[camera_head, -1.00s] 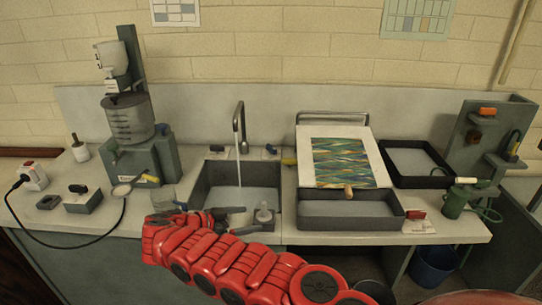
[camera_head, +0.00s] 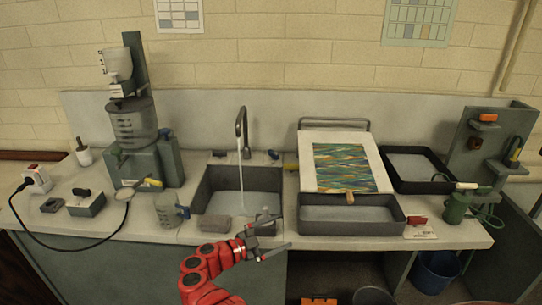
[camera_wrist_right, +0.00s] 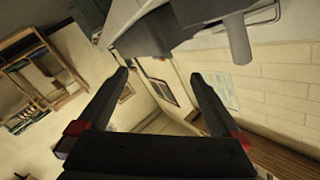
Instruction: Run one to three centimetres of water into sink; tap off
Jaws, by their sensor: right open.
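The sink (camera_head: 206,184) is a dark grey basin set in the counter. The curved metal tap (camera_head: 241,122) stands behind it, and a thin stream of water (camera_head: 240,175) runs from its spout into the basin. A pale grey-blue surface lies low in the sink; its depth cannot be told. My right gripper (camera_head: 284,232) is open and empty at the front right edge of the sink, over the counter front. In the right wrist view its two fingers (camera_wrist_right: 162,85) stand wide apart with nothing between them. My left gripper is not in view.
A grey block (camera_head: 214,224) and a clear measuring jug (camera_head: 168,211) stand at the sink's front left. A dark tray (camera_head: 350,227) with a marbled sheet (camera_head: 346,167) on a board behind it is to the right. A green sprayer (camera_head: 457,207) stands farther right.

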